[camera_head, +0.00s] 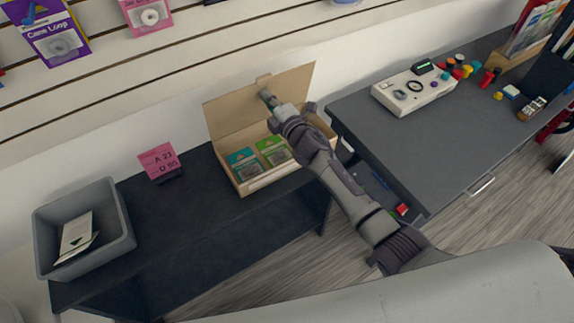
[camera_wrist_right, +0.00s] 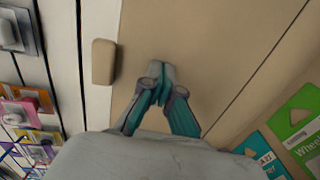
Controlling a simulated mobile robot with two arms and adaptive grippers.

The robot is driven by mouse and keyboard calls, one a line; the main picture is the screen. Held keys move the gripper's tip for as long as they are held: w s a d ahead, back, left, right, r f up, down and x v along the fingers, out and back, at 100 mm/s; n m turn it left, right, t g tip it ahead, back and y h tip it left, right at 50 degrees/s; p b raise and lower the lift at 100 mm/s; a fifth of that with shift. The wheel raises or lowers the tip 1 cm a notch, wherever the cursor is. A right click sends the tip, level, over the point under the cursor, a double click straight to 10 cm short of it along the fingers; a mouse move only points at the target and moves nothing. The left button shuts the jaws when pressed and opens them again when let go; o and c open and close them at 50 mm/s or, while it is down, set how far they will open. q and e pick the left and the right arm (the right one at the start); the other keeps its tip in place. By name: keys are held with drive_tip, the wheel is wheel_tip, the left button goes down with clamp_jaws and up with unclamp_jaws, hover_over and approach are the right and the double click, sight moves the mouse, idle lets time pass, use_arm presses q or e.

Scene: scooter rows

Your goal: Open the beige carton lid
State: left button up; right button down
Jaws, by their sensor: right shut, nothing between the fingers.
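The beige carton (camera_head: 262,180) stands on the dark low table, and its lid (camera_head: 228,113) is raised and leans back toward the wall. Inside the carton are a teal packet (camera_head: 243,162) and a green packet (camera_head: 273,150). My right gripper (camera_head: 266,96) is shut and empty at the inner face of the raised lid. In the right wrist view, the closed fingertips (camera_wrist_right: 160,72) are over the beige lid panel (camera_wrist_right: 205,50), near its tab (camera_wrist_right: 103,62). I cannot tell whether they touch it. My left gripper is in neither view.
A grey bin (camera_head: 118,215) with papers stands at the left end of the dark table (camera_head: 205,235), near a pink price sign (camera_head: 159,161). A grey desk (camera_head: 440,140) with a white device (camera_head: 412,92) is at the right. The table's front left is clear.

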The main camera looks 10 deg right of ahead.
drive_tip(key=shift+b+x, duration=0.85)
drive_tip(key=shift+x, duration=0.8)
drive_tip(key=p+v, duration=0.5)
drive_tip(key=v, duration=0.9)
